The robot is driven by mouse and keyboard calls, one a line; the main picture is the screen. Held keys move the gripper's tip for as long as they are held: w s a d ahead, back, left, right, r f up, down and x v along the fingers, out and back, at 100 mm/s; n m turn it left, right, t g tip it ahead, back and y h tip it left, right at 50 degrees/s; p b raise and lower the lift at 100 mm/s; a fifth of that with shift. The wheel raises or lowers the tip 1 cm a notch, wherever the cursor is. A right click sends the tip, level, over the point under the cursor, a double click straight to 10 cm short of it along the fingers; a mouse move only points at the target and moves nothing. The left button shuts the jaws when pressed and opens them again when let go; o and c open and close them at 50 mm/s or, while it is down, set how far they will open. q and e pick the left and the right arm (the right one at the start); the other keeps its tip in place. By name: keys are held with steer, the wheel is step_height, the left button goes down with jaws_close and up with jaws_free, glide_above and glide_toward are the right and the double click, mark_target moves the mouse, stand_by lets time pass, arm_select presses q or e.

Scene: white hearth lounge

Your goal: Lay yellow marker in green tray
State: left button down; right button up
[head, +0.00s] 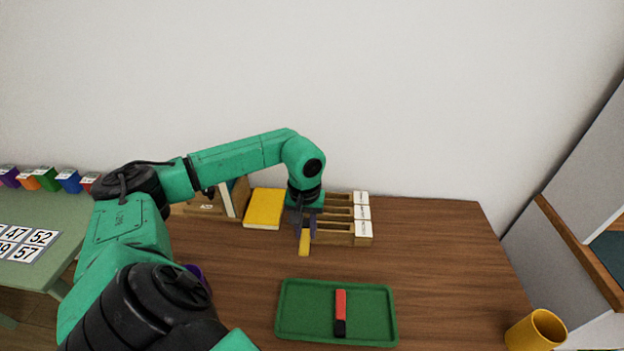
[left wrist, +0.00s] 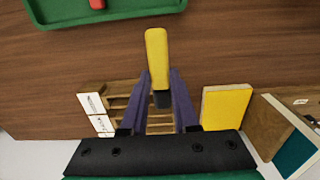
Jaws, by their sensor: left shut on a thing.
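The yellow marker (head: 304,243) is held in my left gripper (head: 305,226), behind the green tray. In the left wrist view the marker (left wrist: 157,62) has a dark end between the purple fingers of the left gripper (left wrist: 160,88), which are shut on it. The green tray (head: 362,335) lies on the wooden table, nearer to me than the marker. A red marker with a black end (head: 340,305) lies in the tray. A corner of the tray (left wrist: 60,16) shows at the top of the left wrist view. My right gripper is not in view.
A wooden rack with white labels (head: 361,228) stands behind the left gripper. A yellow book (head: 263,208) lies left of it. A yellow mug (head: 538,330) stands at the front right. A green side table (head: 50,262) with number cards is at the left. Table right of the rack is clear.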

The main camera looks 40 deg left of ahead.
mark_target(307, 260)
arm_select(q)
step_height(307, 260, down, 10)
steer(key=shift+r+p, duration=0.1)
steer(key=shift+p, duration=0.55)
steer(key=shift+f, duration=0.2)
steer(key=c, duration=1.1)
jaws_free()
steer(key=shift+b, duration=0.3)
steer(key=o, duration=0.4)
